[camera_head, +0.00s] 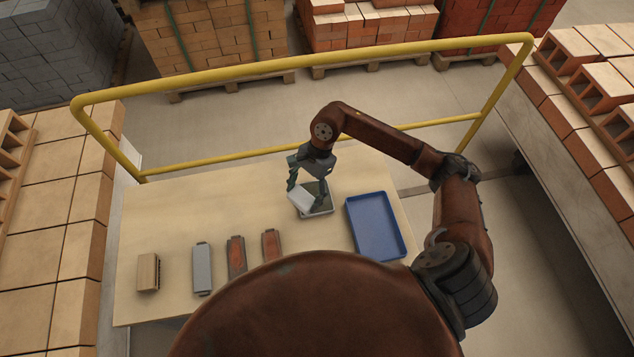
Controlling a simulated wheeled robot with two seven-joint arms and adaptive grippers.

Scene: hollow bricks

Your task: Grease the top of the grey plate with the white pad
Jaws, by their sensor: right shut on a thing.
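The grey plate (202,270) lies on the table, left of the middle, with a small tab at its far end. My right gripper (307,185) is shut on the white pad (302,200). The pad is tilted and is at or just above a small shallow grey dish (322,211). I cannot tell whether the pad touches the dish. The gripper is well to the right of the grey plate and farther back. Its fingertips are small and partly hidden. My left gripper is not in view.
On the table (165,215) are a tan brick (148,272), a reddish plate (236,256), another reddish plate (271,246) and an empty blue tray (375,228). A yellow rail (300,62) runs behind. Bricks are stacked on both sides. The table's back left is clear.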

